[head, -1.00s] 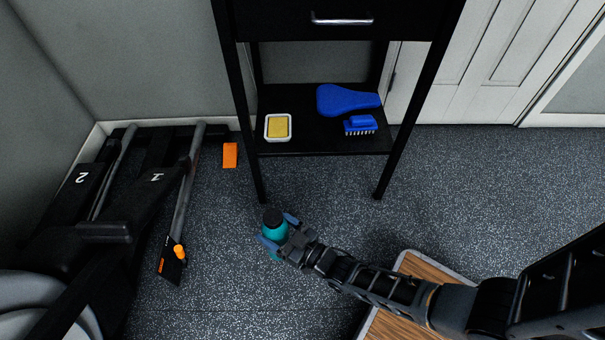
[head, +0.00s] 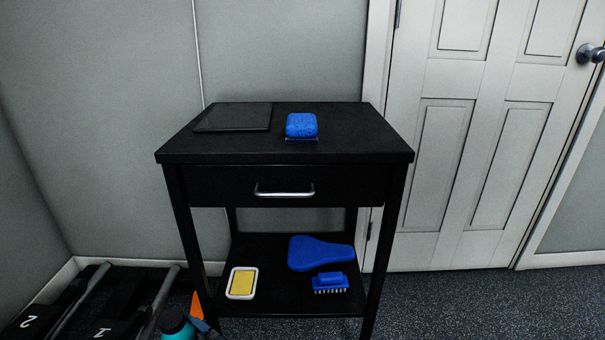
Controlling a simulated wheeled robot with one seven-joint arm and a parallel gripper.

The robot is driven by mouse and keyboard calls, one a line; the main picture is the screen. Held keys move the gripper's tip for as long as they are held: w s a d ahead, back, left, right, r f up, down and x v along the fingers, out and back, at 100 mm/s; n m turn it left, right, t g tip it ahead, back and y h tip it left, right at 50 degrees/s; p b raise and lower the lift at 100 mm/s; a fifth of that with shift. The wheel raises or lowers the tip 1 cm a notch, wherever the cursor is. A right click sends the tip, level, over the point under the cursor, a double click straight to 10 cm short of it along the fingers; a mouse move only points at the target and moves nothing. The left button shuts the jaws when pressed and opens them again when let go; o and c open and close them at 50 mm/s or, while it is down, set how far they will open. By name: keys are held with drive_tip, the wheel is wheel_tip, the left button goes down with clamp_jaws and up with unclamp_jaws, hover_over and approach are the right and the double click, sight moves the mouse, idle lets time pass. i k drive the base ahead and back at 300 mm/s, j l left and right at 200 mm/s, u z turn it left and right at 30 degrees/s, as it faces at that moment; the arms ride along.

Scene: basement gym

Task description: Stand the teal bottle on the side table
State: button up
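The side table (head: 354,148) is black, with a flat top, a drawer and a lower shelf, and stands in the middle of the head view. The other finger is hidden.
On the tabletop lie a dark flat slab (head: 233,117) at back left and a blue sponge-like block (head: 301,125) near the middle; the front and right are clear. The shelf holds a yellow sponge in a white dish (head: 242,283), a blue saddle-shaped item (head: 318,252) and a blue brush (head: 331,283).

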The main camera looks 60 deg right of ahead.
sight(347, 127)
drive_tip(key=k+l+u, duration=0.1)
drive_tip(key=l, duration=0.25)
drive_tip(key=k+l, duration=0.2)
drive_tip(key=l, duration=0.2)
drive_tip(key=k+l+u, duration=0.15)
drive_tip(key=l, duration=0.2)
drive_tip(key=k+l, duration=0.15)
drive_tip(key=l, duration=0.2)
drive_tip(key=k+l+u, duration=0.15)
drive_tip(key=l, duration=0.2)
